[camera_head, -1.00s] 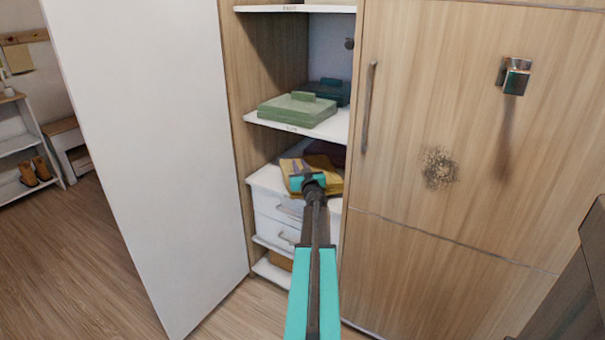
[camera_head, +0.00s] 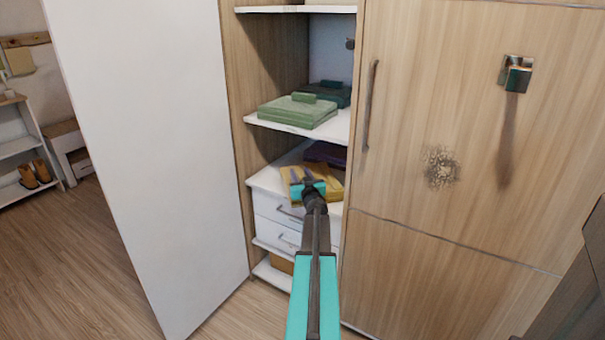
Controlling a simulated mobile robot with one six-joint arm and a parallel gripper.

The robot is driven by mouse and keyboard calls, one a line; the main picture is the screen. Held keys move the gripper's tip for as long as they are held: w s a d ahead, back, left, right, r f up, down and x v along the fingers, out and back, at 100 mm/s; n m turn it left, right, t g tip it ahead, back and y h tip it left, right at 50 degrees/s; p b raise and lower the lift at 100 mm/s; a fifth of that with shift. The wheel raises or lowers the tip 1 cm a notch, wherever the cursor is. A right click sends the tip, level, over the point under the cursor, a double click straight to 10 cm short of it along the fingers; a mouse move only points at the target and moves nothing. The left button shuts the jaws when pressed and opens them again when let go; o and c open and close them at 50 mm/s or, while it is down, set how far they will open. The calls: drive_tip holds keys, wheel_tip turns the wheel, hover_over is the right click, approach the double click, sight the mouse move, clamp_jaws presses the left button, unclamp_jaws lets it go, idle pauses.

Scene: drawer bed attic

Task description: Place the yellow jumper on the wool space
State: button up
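The yellow jumper (camera_head: 333,188) is a folded block at the white drawer unit in the open wardrobe, partly hidden by my gripper. My gripper (camera_head: 308,188), teal and black, reaches in from below and is against the jumper's near side. Its fingertips are largely hidden, but the jumper has shifted with it, so it looks shut on the jumper. The jumper overhangs the drawer unit's front edge in the picture.
A dark purple garment (camera_head: 326,153) lies behind the jumper. The shelf (camera_head: 293,126) above holds folded green (camera_head: 298,112) and dark green clothes (camera_head: 333,94). A white door panel (camera_head: 160,150) stands open at left; a closed wooden door (camera_head: 455,120) is at right.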

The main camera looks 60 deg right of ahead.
drive_tip(key=shift+r, duration=0.2)
drive_tip(key=shift+p+v, duration=0.95)
drive_tip(key=shift+v, duration=5.05)
drive_tip(key=shift+w+a, duration=0.1)
drive_tip(key=shift+w, duration=0.05)
